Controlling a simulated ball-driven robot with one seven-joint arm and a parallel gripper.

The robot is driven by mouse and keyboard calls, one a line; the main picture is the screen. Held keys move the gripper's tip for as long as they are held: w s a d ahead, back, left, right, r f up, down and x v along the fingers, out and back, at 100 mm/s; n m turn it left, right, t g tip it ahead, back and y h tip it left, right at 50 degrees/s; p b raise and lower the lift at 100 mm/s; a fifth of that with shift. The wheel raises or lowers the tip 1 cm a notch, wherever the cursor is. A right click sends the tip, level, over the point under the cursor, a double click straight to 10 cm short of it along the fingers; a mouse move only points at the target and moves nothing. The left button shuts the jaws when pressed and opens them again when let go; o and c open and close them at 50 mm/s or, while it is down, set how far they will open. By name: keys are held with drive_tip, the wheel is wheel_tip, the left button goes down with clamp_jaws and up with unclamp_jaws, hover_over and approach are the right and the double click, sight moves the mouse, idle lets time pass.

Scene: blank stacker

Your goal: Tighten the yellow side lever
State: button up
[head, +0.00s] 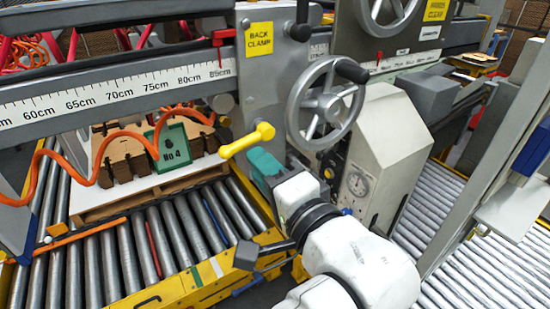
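The yellow side lever (247,140) is a short bar with a round knob at each end. It slants up to the right, beside the grey upright that carries the BACK CLAMP label. My white arm reaches up from the bottom right. My gripper (264,166), with a teal part at its end, is just below and to the right of the lever. A small gap shows between them in the picture, but I cannot tell the depth. The fingers are not clearly visible, so I cannot see whether they are open or shut.
A grey handwheel (326,104) with a black knob stands close above my gripper. A grey cabinet (385,145) with a gauge is to the right. An orange coiled hose (100,150) hangs at the left, before stacked brown blanks (124,158). Rollers lie below.

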sight(242, 148)
drive_tip(key=shift+b+x, duration=0.45)
drive_tip(key=shift+x, duration=2.8)
drive_tip(key=w+d+f+n+b, duration=0.3)
drive_tip(key=d+f+n+b, duration=0.1)
drive_tip(key=n, duration=1.2)
drive_tip(key=p+v, duration=0.1)
drive_tip(key=v, duration=0.8)
drive_tip(key=shift+d+p, duration=0.2)
drive_tip(key=shift+p, duration=0.2)
drive_tip(key=shift+f, duration=0.25)
